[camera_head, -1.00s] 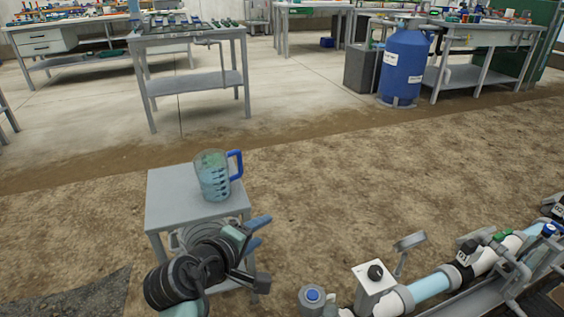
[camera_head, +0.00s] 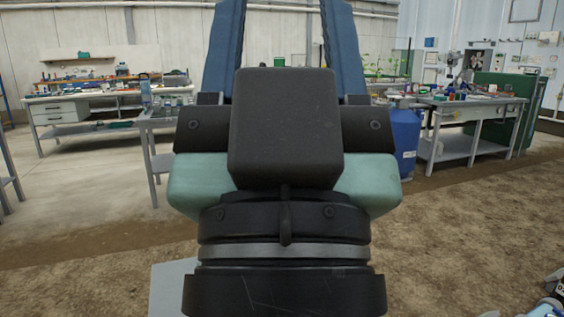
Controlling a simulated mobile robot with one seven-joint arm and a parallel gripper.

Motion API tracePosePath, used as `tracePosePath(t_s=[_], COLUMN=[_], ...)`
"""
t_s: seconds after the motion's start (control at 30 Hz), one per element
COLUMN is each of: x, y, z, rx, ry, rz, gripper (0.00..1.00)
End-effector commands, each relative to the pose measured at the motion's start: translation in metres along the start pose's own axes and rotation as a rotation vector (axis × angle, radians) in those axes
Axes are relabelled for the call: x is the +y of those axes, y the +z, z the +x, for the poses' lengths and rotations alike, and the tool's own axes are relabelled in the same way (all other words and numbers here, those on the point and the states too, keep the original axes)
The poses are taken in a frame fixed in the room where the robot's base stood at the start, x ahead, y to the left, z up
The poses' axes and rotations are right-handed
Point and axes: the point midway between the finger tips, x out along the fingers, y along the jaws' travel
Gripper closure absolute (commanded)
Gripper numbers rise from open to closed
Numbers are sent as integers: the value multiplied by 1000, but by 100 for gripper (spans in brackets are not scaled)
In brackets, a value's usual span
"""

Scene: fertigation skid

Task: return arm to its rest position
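My gripper (camera_head: 283,25) is raised close in front of the camera and points upward. It fills the middle of the view. Its two blue fingers stand wide apart, with only background between them, so it is open and empty. The fingertips are cut off by the top edge. My dark wrist is below it, running out of the bottom of the picture.
A corner of the small grey stand (camera_head: 172,288) shows at the lower left. My arm hides the rest of it and any jug there. A blue drum (camera_head: 406,140) stands beside the right workbench (camera_head: 470,112). Open dirt floor lies at the right.

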Motion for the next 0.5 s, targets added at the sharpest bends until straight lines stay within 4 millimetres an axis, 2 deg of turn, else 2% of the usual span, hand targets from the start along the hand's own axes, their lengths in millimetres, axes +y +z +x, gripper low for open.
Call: tracePosePath(t_s=[0.03,0.5], x=[0,-2], y=[-21,-106], z=[23,116], rx=[0,-6], ry=[0,-1], rz=[-1,-5], gripper=[45,45])
